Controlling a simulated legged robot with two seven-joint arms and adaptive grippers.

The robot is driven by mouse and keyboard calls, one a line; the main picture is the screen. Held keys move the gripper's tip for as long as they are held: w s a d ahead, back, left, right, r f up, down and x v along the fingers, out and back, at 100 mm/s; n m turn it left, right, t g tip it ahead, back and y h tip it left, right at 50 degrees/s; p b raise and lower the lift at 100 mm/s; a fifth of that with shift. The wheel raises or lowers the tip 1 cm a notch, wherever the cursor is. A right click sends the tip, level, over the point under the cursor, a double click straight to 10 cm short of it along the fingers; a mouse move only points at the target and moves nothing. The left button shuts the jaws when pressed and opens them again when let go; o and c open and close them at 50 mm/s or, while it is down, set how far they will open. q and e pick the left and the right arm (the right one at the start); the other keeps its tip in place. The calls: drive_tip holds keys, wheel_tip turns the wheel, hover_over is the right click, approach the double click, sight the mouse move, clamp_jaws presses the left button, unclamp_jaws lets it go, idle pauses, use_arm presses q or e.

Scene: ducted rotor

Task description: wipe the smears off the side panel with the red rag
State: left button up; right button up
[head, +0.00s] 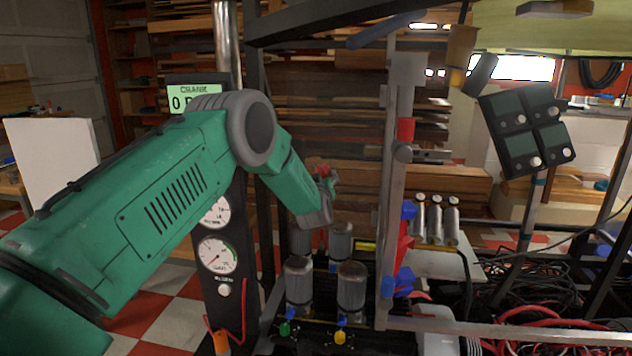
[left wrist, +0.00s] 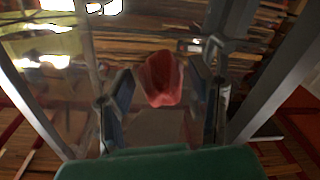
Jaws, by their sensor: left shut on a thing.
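The red rag (left wrist: 162,80) is bunched between the fingertips of my left gripper (left wrist: 163,98) in the left wrist view. In the head view a small bit of the rag (head: 323,171) shows at the end of my green left arm, with my left gripper (head: 328,182) partly hidden behind the wrist. The gripper is shut on the rag. In the left wrist view, pale reflections suggest a clear panel (left wrist: 55,48) between metal frame bars. I cannot make out distinct smears, or tell whether the rag touches the panel. My right gripper is not in view.
A black gauge column (head: 217,232) stands close beside my left arm. Metal canisters (head: 351,288) stand below the gripper. A grey upright post (head: 389,190) with red and blue fittings is to the right. A black switch box (head: 527,128) and tangled cables (head: 540,300) lie farther right.

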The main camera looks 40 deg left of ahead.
sight(340, 174)
use_arm(q)
drive_tip(key=shift+w+d+r, duration=0.1)
drive_tip(key=shift+w+d, duration=0.3)
drive_tip(key=shift+d, duration=0.25)
drive_tip(key=shift+w+d+f, duration=0.1)
drive_tip(key=shift+w+d, duration=0.25)
drive_tip(key=shift+d, duration=0.3)
drive_tip(key=shift+w+d+r, duration=0.1)
drive_tip(key=shift+w+d, duration=0.3)
drive_tip(key=shift+d, duration=0.4)
drive_tip(key=shift+s+a, duration=0.35)
drive_tip(key=shift+a, duration=0.3)
drive_tip(key=shift+s+a, duration=0.4)
drive_tip(key=shift+a, duration=0.3)
drive_tip(key=shift+s+a, duration=0.35)
drive_tip(key=shift+a, duration=0.3)
drive_tip(key=s+a+p, duration=0.1)
drive_tip(key=s+a, duration=0.2)
drive_tip(key=a, duration=0.2)
drive_tip(key=shift+s+a, duration=0.15)
drive_tip(key=p+v, duration=0.3)
drive_tip(key=v, duration=0.3)
drive_tip(key=shift+p, duration=0.35)
